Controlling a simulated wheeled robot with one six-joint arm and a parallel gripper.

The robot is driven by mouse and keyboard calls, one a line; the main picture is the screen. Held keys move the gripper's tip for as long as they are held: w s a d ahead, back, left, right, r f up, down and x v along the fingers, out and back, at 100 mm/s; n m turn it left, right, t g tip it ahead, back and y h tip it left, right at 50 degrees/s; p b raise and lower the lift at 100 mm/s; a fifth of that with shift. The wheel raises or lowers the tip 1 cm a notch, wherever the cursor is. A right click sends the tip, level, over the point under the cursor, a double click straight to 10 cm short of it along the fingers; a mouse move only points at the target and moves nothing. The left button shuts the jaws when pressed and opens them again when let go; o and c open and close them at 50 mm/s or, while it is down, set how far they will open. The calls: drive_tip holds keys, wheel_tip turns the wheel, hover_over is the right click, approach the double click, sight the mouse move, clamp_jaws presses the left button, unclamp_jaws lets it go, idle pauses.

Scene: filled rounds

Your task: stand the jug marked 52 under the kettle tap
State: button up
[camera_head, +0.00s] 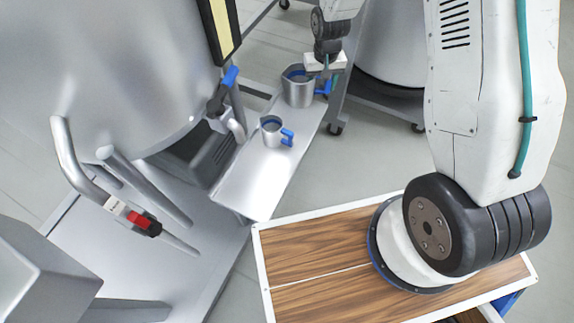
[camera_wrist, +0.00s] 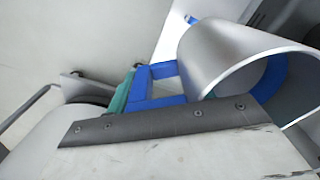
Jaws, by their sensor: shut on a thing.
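A larger steel jug (camera_head: 297,91) with a blue handle stands upright at the back of the steel shelf (camera_head: 245,185). My gripper (camera_head: 328,78) is at its right side, shut on its handle. In the wrist view this jug (camera_wrist: 222,52) fills the right, with the blue handle (camera_wrist: 153,86) beside a teal finger (camera_wrist: 123,93). A smaller steel jug (camera_head: 271,133), also blue-handled, stands nearer on the shelf. The number 52 is not readable on either jug. The big steel kettle (camera_head: 120,70) is at left; its tap (camera_head: 217,106) has a blue lever (camera_head: 230,77) and overhangs the shelf's left side.
The near part of the shelf is bare. A wood-topped surface (camera_head: 315,255) with a white rim is at the front, under my arm. A pipe with a red-marked fitting (camera_head: 145,223) stands at left. Another steel vessel (camera_head: 392,45) on a wheeled frame is behind.

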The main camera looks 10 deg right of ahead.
drive_tip(key=s+a+f+m, duration=0.2)
drive_tip(key=s+a+f, duration=0.25)
drive_tip(key=f, duration=0.35)
drive_tip(key=s+a+f+m, duration=0.2)
drive_tip(key=s+a+f, duration=0.3)
drive_tip(key=f, duration=0.4)
drive_tip(key=s+a+f+m, duration=0.3)
drive_tip(key=s+a+f, duration=0.1)
drive_tip(key=s+f, duration=0.35)
drive_tip(key=shift+w+a+f, duration=0.45)
drive_tip(key=shift+w+a, duration=0.7)
drive_tip(key=shift+a, duration=0.1)
drive_tip(key=shift+w+a+f, duration=0.45)
drive_tip(key=shift+w+a, duration=0.7)
drive_tip(key=shift+a, duration=0.15)
drive_tip(key=shift+w+a+f, duration=0.45)
drive_tip(key=shift+w+a, duration=0.7)
drive_tip(key=shift+a, duration=0.1)
drive_tip(key=shift+f, duration=0.4)
drive_tip(key=o, duration=1.6)
